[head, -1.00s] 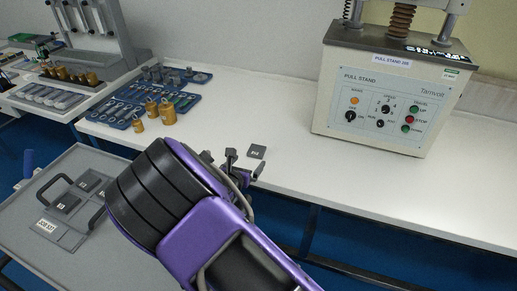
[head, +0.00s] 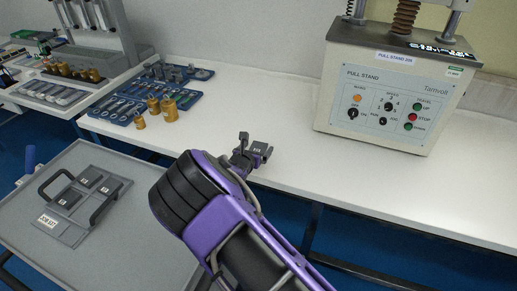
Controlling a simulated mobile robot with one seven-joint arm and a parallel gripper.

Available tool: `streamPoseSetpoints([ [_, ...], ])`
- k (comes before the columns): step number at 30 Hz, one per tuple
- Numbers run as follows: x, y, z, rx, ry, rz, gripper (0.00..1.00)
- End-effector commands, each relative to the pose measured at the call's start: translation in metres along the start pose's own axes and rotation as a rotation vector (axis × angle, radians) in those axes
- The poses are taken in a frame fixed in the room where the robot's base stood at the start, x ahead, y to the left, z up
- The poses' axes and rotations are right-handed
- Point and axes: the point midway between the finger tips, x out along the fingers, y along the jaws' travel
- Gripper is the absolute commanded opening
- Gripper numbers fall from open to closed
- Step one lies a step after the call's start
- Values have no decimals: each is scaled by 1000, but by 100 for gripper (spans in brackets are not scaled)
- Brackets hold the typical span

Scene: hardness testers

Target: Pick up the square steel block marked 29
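A small dark square block (head: 261,148) with a pale mark lies near the front edge of the white bench. The mark is too small to read. My gripper (head: 252,151) is low at the bench, right at this block, with its fingers apart. One finger stands at the block's left, and the other is close to its near side. I cannot tell whether either finger touches it. Other dark square blocks with pale labels (head: 91,176) sit in a grey carrier (head: 76,234) on the tray trolley at the left; their numbers are hard to read.
The pull stand (head: 390,105) stands on the bench at the right. Blue trays (head: 128,103) of parts and brass weights (head: 169,110) are at the bench's left. The bench (head: 260,105) between them is clear. The grey trolley (head: 130,250) stands in front, at lower left.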

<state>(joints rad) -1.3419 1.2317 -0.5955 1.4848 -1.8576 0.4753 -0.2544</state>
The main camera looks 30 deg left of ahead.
Motion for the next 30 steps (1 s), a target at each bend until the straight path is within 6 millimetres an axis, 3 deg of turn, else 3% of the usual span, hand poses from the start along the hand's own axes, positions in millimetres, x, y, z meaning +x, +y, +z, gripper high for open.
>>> streamPoseSetpoints([
  [2, 0, 0, 0, 0, 0, 0, 84],
  [16, 0, 0, 0, 0, 0, 0, 0],
  [26, -1, 0, 4, 2, -3, 0, 0],
  [30, -8, 0, 20, 5, -4, 0, 0],
])
